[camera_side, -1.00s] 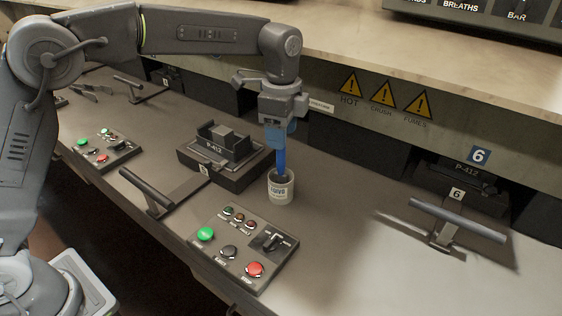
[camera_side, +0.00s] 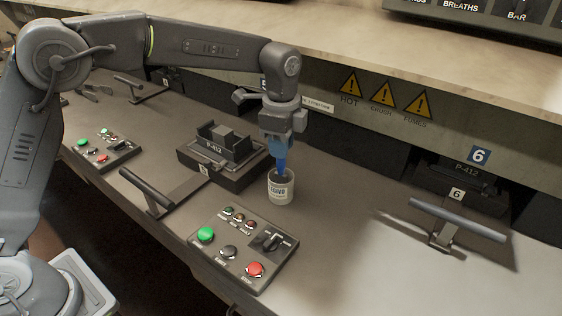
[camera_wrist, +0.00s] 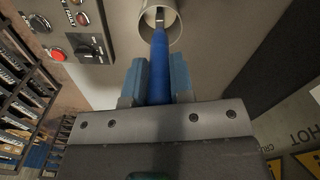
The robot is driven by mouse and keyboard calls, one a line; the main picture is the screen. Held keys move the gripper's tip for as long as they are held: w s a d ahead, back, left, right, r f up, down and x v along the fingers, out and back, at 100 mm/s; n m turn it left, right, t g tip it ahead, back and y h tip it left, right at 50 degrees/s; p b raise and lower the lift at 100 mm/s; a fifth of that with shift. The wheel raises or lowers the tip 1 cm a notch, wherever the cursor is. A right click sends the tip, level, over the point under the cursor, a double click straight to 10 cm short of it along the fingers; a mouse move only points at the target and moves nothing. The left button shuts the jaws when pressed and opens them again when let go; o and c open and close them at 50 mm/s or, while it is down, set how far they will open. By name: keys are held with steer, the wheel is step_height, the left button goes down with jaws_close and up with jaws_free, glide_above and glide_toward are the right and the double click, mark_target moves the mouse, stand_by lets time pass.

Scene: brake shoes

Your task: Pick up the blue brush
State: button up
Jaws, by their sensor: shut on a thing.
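The blue brush (camera_side: 281,163) stands upright with its lower end inside a light grey labelled cup (camera_side: 281,188) on the bench. My gripper (camera_side: 279,150) points down above the cup and is shut on the brush. In the wrist view, the brush (camera_wrist: 160,62) runs between the two blue fingers of my gripper (camera_wrist: 160,75). Its tip reaches into the mouth of the cup (camera_wrist: 172,30). The bristles are hidden in the cup.
A control panel (camera_side: 225,262) with green, black and red buttons lies in front of the cup. A dark block marked P-412 (camera_side: 225,160) stands left of the cup. A bar handle (camera_side: 457,220) is at right. Bench between cup and handle is clear.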

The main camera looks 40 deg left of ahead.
jaws_close()
step_height(320, 180, up, 10)
stand_by(0.3)
stand_by(1.6)
steer(key=shift+f, duration=5.15)
steer(key=shift+r, duration=3.6)
